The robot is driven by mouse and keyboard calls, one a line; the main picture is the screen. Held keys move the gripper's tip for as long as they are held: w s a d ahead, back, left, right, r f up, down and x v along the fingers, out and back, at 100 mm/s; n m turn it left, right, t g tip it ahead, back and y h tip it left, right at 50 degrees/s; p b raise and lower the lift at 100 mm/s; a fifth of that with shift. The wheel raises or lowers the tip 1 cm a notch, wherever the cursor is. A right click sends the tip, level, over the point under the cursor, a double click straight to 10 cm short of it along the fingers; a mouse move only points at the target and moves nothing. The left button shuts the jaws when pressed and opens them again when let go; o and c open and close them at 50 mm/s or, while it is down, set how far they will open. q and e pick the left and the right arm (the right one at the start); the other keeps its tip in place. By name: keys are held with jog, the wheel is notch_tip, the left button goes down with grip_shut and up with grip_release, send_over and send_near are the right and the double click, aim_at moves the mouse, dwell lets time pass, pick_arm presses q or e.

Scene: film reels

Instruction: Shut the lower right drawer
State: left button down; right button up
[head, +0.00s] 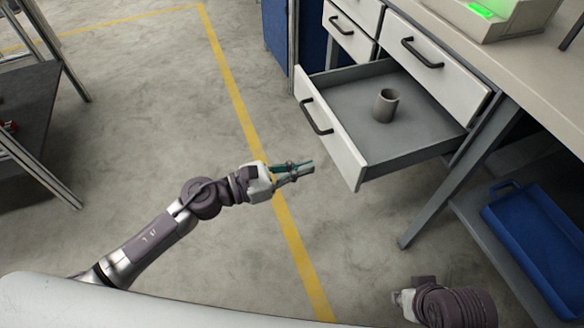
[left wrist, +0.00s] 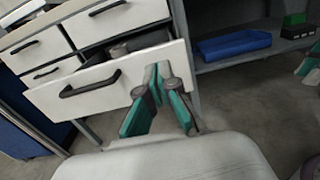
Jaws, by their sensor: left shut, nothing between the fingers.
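The lower right drawer (head: 343,145) stands pulled well out of the cabinet, with a white front and a dark bar handle (head: 316,116). A grey cylindrical cup (head: 384,106) stands upright inside it. My left gripper (head: 309,167) is shut and empty, in front of the drawer, with a visible gap to its front in the head view. In the left wrist view the gripper's teal fingers (left wrist: 159,72) overlap the right part of the drawer front (left wrist: 105,88). My right gripper (head: 404,303) shows only partly at the bottom right; its fingers are unclear.
The upper right drawer (head: 432,66) and the left drawers (head: 349,32) look shut. A table leg (head: 425,215) and a blue tray (head: 535,235) on a low shelf are at the right. A dark bench (head: 28,105) stands at the left. The floor between is clear.

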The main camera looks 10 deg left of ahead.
aim_at(352, 152)
pick_arm(q)
jog(key=x, duration=0.9)
pick_arm(e)
jog(key=shift+r, duration=0.35)
pick_arm(q)
jog(key=shift+w+d, duration=0.1)
jog(key=shift+d, duration=0.05)
